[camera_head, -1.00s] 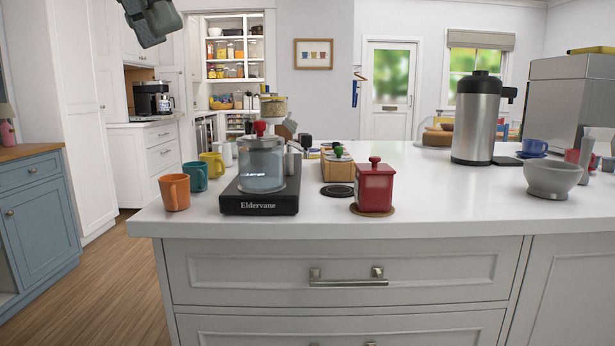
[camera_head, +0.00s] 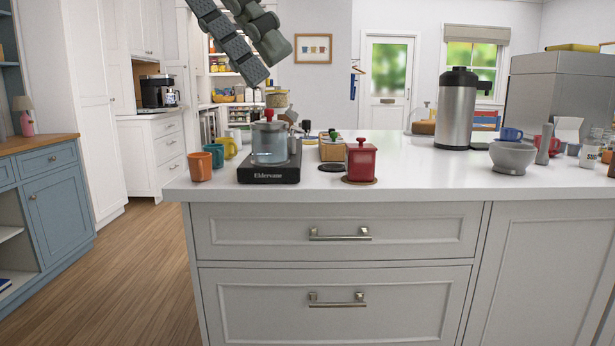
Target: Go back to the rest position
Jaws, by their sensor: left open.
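My left gripper (camera_head: 264,62) hangs in from the top of the head view, tilted down to the right. Its two dark grey fingers are apart, with nothing between them. It shows in front of the shelves and wall, above the counter items and touching none of them. My right gripper is not in view.
The white island counter (camera_head: 430,180) holds a black scale (camera_head: 268,174) with a glass jar, a red canister (camera_head: 361,160), an orange mug (camera_head: 200,167), a steel dispenser (camera_head: 456,108) and a grey bowl (camera_head: 512,157). Wood floor (camera_head: 150,270) is clear at left, beside a blue cabinet (camera_head: 60,205).

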